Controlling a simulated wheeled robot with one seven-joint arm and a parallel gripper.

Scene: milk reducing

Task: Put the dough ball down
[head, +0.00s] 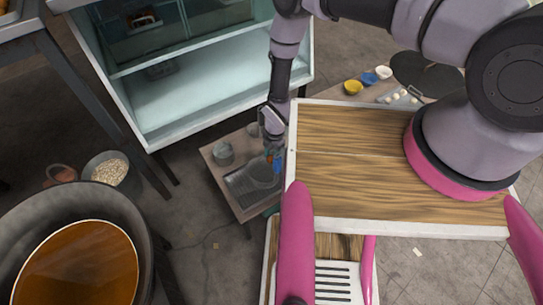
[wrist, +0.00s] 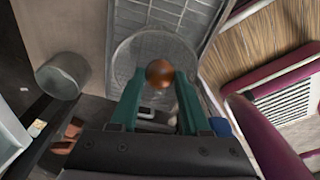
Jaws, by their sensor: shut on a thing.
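The dough ball (wrist: 159,73) is a small brown-orange sphere. In the wrist view it sits between the green fingertips of my gripper (wrist: 159,85), which is shut on it. In the head view my gripper (head: 273,153) points down over a low table (head: 215,160) with a dark ribbed tray (head: 240,190). The ball is too small to make out clearly there. A round see-through bowl or mesh sieve (wrist: 150,42) lies below the ball in the wrist view. I cannot tell the height of the ball above it.
A grey pot (head: 223,153) stands on the low table, left of my gripper. An open white cabinet (head: 200,110) is behind. A big pan of brown liquid (head: 80,265) is at the lower left. Small bowls (head: 353,87) stand on a table at the back right.

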